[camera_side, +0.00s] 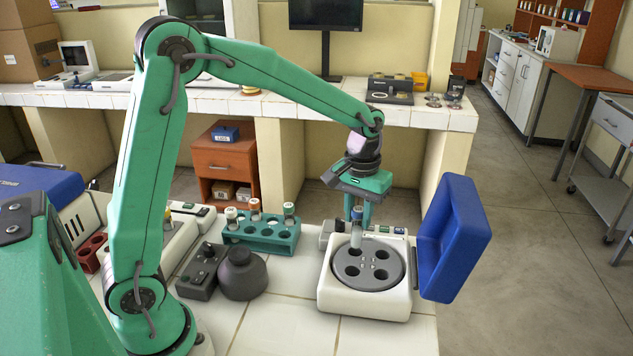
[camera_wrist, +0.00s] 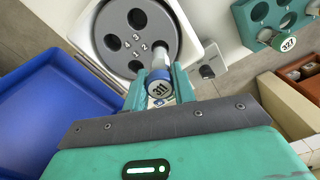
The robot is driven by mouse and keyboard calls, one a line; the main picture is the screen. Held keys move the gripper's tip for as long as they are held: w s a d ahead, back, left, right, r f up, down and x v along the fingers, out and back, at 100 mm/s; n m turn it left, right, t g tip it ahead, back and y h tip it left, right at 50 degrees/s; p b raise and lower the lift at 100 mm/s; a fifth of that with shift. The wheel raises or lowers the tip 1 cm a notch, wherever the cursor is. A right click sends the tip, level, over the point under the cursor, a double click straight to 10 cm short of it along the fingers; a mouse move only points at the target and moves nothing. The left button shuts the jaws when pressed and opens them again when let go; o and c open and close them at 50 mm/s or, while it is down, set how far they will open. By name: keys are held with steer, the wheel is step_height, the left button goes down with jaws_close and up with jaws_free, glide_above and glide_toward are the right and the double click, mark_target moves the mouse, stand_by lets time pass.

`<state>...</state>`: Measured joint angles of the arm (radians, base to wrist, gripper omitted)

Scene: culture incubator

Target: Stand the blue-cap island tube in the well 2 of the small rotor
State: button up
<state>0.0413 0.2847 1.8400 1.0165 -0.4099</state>
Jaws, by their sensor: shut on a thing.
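My gripper (camera_side: 357,212) is shut on the blue-cap tube (camera_side: 356,238), which is upright over the grey small rotor (camera_side: 366,283). The tube's lower end is at the rotor's back-left well; I cannot tell whether it is inside or just above. In the wrist view, the blue-rimmed cap marked 311 (camera_wrist: 158,89) sits between my fingers (camera_wrist: 159,78). The rotor (camera_wrist: 112,43) shows there with small well numbers, including a 2 near its centre. The tube and fingers hide part of the rotor near the cap.
The white centrifuge body (camera_side: 364,304) has its blue lid (camera_side: 453,238) open on the right. A teal rack (camera_side: 262,240) with several capped tubes stands to the left. A dark round-topped object (camera_side: 243,277) and a grey box (camera_side: 201,273) are left of the centrifuge.

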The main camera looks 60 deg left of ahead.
mark_target(357, 233)
steer(key=shift+f, duration=0.5)
stand_by(0.3)
steer(key=shift+f, duration=0.6)
steer(key=shift+f, duration=0.25)
steer(key=shift+f, duration=1.5)
steer(key=o, duration=1.4)
steer(key=shift+r, duration=0.15)
